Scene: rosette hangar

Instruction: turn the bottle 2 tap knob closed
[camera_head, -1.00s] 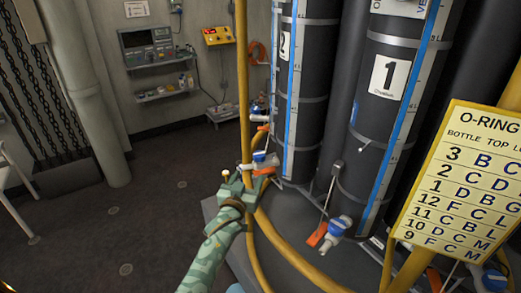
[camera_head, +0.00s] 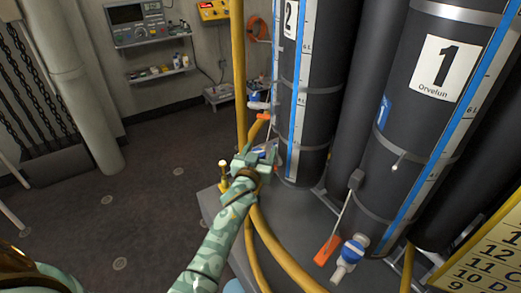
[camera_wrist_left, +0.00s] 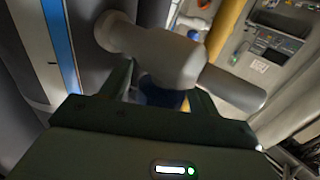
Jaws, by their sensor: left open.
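Bottle 2 (camera_head: 311,100) is a tall dark cylinder with a white "2" label (camera_head: 290,19) and a blue stripe. My left gripper (camera_head: 256,155) is at its foot, over its tap, and hides most of that tap. In the left wrist view the pale grey tap body (camera_wrist_left: 165,52) crosses in front of my left gripper (camera_wrist_left: 160,90). The dark blue knob (camera_wrist_left: 161,97) shows between the two open fingers, partly covered by the tap body. I cannot tell whether the fingers touch it. My right gripper is not in view.
Bottle 1 (camera_head: 433,110) stands to the right, with a blue and white tap (camera_head: 348,255) and an orange-ended lever (camera_head: 327,250). A yellow pipe (camera_head: 239,75) rises beside my left gripper. A yellow sign (camera_head: 490,262) is at the lower right. The floor at left is open.

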